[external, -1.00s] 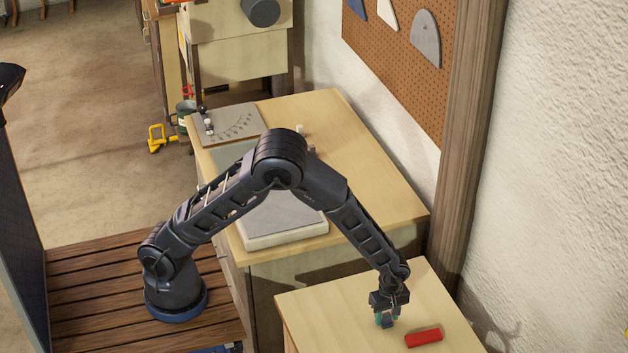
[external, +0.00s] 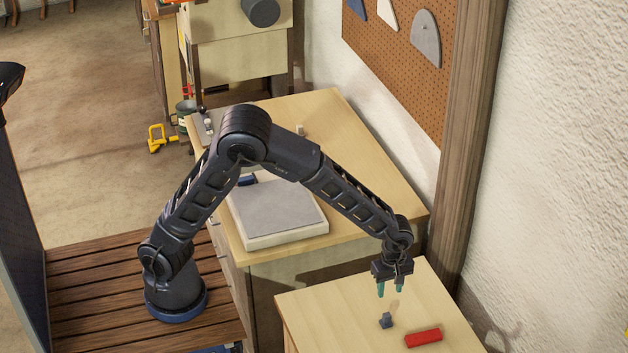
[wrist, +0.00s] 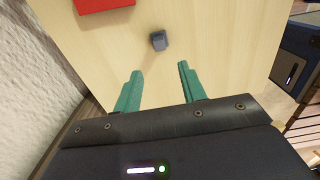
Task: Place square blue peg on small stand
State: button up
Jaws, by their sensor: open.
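The square blue peg (external: 386,320) looks like a small blue-grey block standing on the pale wooden top of the small stand (external: 335,300) at the front right. It also shows in the wrist view (wrist: 159,40), on the wood beyond my fingertips. My gripper (external: 390,291) is open and empty, with teal fingers apart. It hangs above the peg and touches nothing. In the wrist view, the open fingers (wrist: 160,72) point toward the peg with a clear gap between them and it.
A red block (external: 423,338) lies on the same top, right of the peg. A larger wooden bench (external: 370,190) stands behind, carrying a grey-topped white tray (external: 280,217). A rough white wall and wooden post (external: 470,150) are at the right. The stand's left part is clear.

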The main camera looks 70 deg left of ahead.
jog(key=s+a+r+m+t+h, duration=0.1)
jog(key=s+a+r+m, duration=0.4)
jog(key=a+r, duration=0.4)
jog(key=s+a+r+m+t+h, duration=0.1)
jog(key=s+a+r+m, duration=0.2)
jog(key=s+a+r, duration=0.65)
jog(key=s+a+r+m+t, duration=0.1)
jog(key=s+a+r+m, duration=0.1)
jog(key=s, duration=0.4)
jog(key=s+a+r+m+y, duration=0.1)
jog(key=s+a+r+m, duration=0.1)
jog(key=s, duration=0.5)
jog(key=s+a+r+m+t+y, duration=0.1)
jog(key=s+a+r+m, duration=0.2)
jog(key=s+a+m, duration=0.1)
jog(key=shift+s+a+m+t, duration=0.2)
jog(key=shift+s+m+t, duration=0.1)
jog(key=shift+s+m, duration=0.8)
